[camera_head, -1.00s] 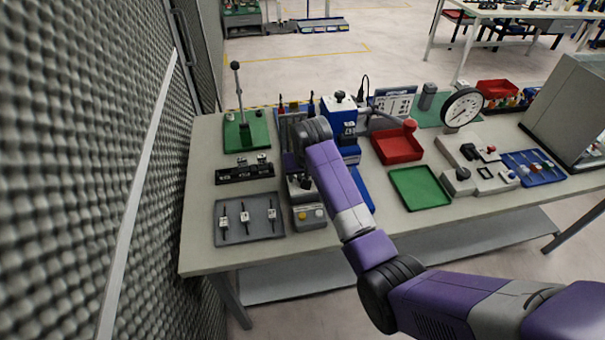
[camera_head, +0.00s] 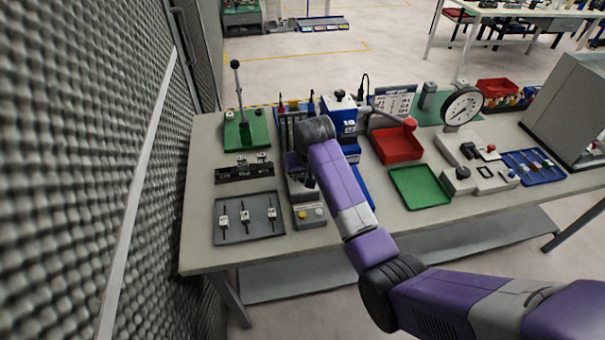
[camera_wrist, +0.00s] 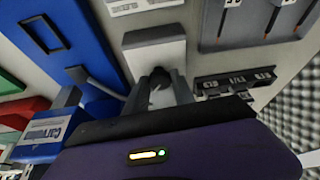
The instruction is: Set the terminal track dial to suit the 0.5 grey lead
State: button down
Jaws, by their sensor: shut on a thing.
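My gripper (camera_wrist: 160,92) is in the wrist view, its two grey fingers closed around a small dark dial (camera_wrist: 158,72) on a pale grey unit (camera_wrist: 153,50). The dial's scale and setting cannot be read. In the head view my wrist hides most of this unit and the fingertips. The leads lie in a grey tray (camera_head: 235,234) at the front left, each with a white tag. Their tag text is too small to read. The tray also shows at the top right of the wrist view (camera_wrist: 230,40).
A black strip with labelled blocks (camera_head: 245,174) lies left of the unit. A blue machine (camera_head: 340,112) stands behind my wrist. A red tray (camera_head: 397,146) and a green tray (camera_head: 419,187) are to the right.

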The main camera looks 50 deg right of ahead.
jog(key=n+y, duration=0.1)
jog(key=n, duration=0.3)
jog(key=shift+d+n+t+y, duration=0.2)
jog(key=shift+n+t+y, duration=0.2)
jog(key=n+y, duration=0.1)
jog(key=n, duration=0.3)
jog(key=shift+d+n+y, duration=0.1)
jog(key=shift+n+y, duration=0.2)
jog(key=shift+y, duration=0.1)
jog(key=n+g+y+b, duration=0.1)
jog(key=n+b, duration=0.1)
jog(key=n, duration=0.1)
jog(key=shift+f+n, duration=0.1)
jog(key=shift+n, duration=0.2)
jog(key=shift+w+d+n+g+y+b, duration=0.1)
jog(key=shift+n+g+y+b, duration=0.2)
jog(key=shift+n+b, duration=0.55)
jog(key=shift+n+g+y+b, duration=0.2)
jog(key=shift+n+y+b, duration=0.2)
jog(key=shift+n, duration=0.85)
jog(key=c, duration=1.1)
grip_release()
jog(key=shift+o, duration=0.2)
jog(key=shift+r, duration=0.2)
jog(key=b+v, duration=0.1)
jog(key=v, duration=0.6)
jog(key=shift+r, duration=0.3)
